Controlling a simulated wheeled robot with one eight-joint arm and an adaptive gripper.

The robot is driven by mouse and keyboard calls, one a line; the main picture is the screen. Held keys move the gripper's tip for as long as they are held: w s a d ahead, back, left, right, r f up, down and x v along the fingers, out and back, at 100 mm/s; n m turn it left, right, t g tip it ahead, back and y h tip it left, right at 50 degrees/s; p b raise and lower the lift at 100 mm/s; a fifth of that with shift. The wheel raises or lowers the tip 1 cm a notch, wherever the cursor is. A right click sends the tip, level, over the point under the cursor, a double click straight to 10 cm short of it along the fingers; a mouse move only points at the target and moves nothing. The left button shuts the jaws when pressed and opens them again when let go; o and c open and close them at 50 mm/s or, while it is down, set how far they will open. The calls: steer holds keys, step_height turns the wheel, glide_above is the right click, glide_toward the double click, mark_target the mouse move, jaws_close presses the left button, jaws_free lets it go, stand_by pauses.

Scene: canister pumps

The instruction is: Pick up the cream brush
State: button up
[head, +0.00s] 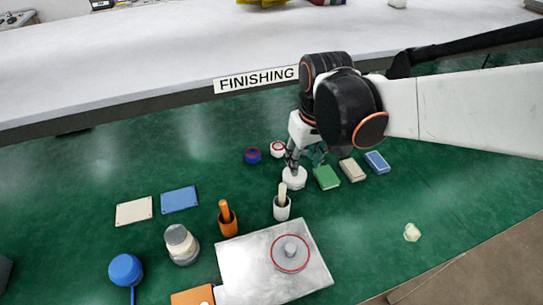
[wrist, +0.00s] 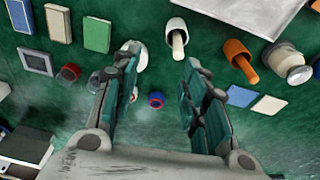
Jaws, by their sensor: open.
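The cream brush, as far as I can tell, is the pale cream handle (head: 283,190) standing upright in a small white cup (head: 282,211), in front of my gripper. In the wrist view the cream handle (wrist: 178,46) shows near the top centre, ahead of the fingertips, with its lower end hidden in the cup. My gripper (head: 305,164) is behind it, pointing down over the green mat. In the wrist view my gripper (wrist: 160,58) has its fingers wide apart with nothing between the tips.
A white round piece (head: 294,179) is close beside one fingertip. Green (head: 327,177), beige (head: 352,170) and blue (head: 377,162) blocks lie to the right. The mat's right front is mostly clear.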

mark_target(282, 192)
steer(key=shift+n+g, duration=0.7)
steer(key=shift+g, duration=0.2)
steer(key=a+f, duration=0.1)
steer(key=w+a+f+p, duration=0.1)
steer(key=a, duration=0.1)
steer(key=w+a+f, duration=0.1)
steer(key=shift+w+a, duration=0.15)
steer(key=shift+a, duration=0.05)
step_height(282, 192, down, 8)
steer(key=b, duration=0.2)
steer(key=shift+f+b, duration=0.25)
steer(key=shift+b, duration=0.05)
step_height(282, 192, down, 5)
steer(key=b, duration=0.2)
steer(key=shift+f+b, duration=0.1)
steer(key=shift+b, duration=0.2)
jaws_close()
